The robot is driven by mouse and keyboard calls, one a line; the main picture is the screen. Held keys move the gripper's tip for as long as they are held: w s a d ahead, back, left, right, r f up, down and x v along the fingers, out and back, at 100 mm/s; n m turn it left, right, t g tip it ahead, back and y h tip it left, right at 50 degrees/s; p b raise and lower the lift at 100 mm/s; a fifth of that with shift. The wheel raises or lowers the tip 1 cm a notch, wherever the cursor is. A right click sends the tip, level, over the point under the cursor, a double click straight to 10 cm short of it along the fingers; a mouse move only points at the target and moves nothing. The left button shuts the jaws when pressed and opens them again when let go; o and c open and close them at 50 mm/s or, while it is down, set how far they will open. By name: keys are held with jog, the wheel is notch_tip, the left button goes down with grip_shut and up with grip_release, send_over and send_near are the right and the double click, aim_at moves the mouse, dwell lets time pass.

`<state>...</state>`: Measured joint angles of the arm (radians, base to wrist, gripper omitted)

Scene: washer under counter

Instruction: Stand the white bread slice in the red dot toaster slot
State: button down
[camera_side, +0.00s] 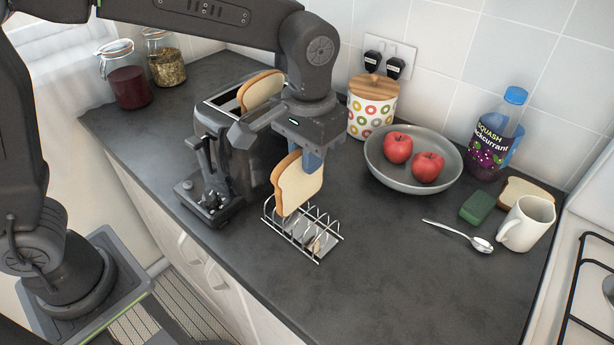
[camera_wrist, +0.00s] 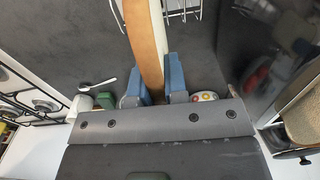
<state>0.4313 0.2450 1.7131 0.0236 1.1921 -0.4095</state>
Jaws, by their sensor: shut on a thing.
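My gripper (camera_side: 312,160) is shut on a pale bread slice (camera_side: 298,188) with a tan crust. The slice hangs upright at the toast rack (camera_side: 305,236); I cannot tell whether it touches the wires. In the wrist view, the blue fingers of my gripper (camera_wrist: 156,82) clasp the slice (camera_wrist: 144,40) from both sides. The dark toaster (camera_side: 228,150) stands left of my gripper. Another bread slice (camera_side: 260,91) stands in one of its slots. The other slot is partly hidden by my gripper and wrist. No red dot can be made out.
A bowl (camera_side: 440,184) with two apples, a patterned canister (camera_side: 371,107) and a squash bottle (camera_side: 496,135) stand at the back right. A mug (camera_side: 527,224), spoon (camera_side: 462,236), green sponge (camera_side: 477,207) and flat bread slice (camera_side: 528,193) lie right. The front counter is clear.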

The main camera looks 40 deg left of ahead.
jog(key=shift+r, duration=2.95)
jog(key=shift+d, duration=0.1)
jog(key=s+d+r+m, duration=0.4)
jog(key=d+m, duration=0.3)
jog(key=d, duration=0.1)
jog(key=w+a+r+n, duration=0.2)
jog(key=w+a+r, duration=0.3)
jog(key=a, duration=0.4)
jog(key=w+a+r+n, duration=0.1)
jog(key=w+a+r, duration=0.35)
jog(key=a, duration=0.35)
jog(key=w+a+f+n, duration=0.2)
jog(key=a+f+n, duration=0.35)
jog(key=a, duration=0.75)
notch_tip(320, 180, down, 9)
jog(key=shift+m, duration=0.45)
